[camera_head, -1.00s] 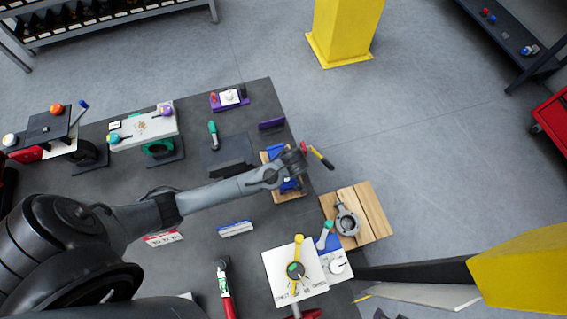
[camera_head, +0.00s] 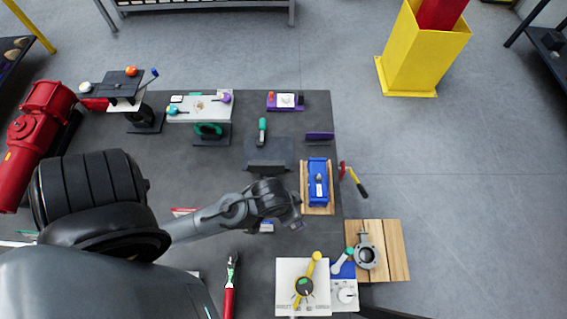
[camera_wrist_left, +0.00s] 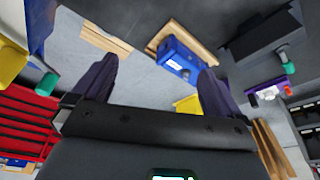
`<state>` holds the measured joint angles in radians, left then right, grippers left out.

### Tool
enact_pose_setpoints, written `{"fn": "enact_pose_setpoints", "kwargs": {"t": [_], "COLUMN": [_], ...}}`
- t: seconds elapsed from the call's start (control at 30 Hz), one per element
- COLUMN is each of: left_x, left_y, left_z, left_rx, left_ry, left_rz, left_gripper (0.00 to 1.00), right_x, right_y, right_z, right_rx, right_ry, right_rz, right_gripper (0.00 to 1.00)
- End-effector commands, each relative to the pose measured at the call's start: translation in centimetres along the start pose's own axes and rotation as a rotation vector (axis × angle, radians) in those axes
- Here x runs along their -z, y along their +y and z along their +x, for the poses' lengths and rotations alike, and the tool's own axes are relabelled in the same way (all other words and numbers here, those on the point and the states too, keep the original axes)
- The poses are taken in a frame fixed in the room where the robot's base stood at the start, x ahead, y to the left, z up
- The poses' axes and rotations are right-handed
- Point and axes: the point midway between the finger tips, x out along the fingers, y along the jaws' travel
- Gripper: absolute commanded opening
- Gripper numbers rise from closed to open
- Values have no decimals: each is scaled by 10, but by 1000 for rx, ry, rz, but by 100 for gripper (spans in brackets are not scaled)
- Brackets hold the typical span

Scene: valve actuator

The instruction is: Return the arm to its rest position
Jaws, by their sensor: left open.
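My left arm reaches in from the left in the head view. Its gripper (camera_head: 297,217) hangs over the dark table (camera_head: 160,255), below and left of a blue box (camera_head: 317,185) on a wooden board. In the left wrist view the two dark fingers of my left gripper (camera_wrist_left: 158,72) stand wide apart with nothing held between them. The blue box shows past the fingers in that view (camera_wrist_left: 180,60), apart from them. The right gripper is not in view.
A white panel with a yellow lever (camera_head: 314,265) and a wooden board with a grey valve body (camera_head: 367,255) lie at lower right. A red motor (camera_head: 35,140) stands at left. Floor is free to the right.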

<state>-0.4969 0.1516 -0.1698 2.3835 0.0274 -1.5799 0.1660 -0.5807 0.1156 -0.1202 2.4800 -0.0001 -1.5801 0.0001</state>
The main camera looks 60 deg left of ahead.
Motion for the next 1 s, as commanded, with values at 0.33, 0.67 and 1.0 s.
{"fn": "enact_pose_setpoints", "kwargs": {"t": [0.33,0.67,1.0], "left_x": [-14,-11,11], "left_y": [-8,-8,-7], "left_z": [-26,-34,-107], "left_rx": [-1,-1,-1], "left_ry": [20,20,19], "left_rz": [139,137,136], "left_gripper": [100,100,100], "right_x": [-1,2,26], "right_y": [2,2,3], "right_z": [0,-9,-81], "right_rx": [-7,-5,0], "right_ry": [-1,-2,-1], "right_rz": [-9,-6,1], "right_gripper": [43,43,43]}}
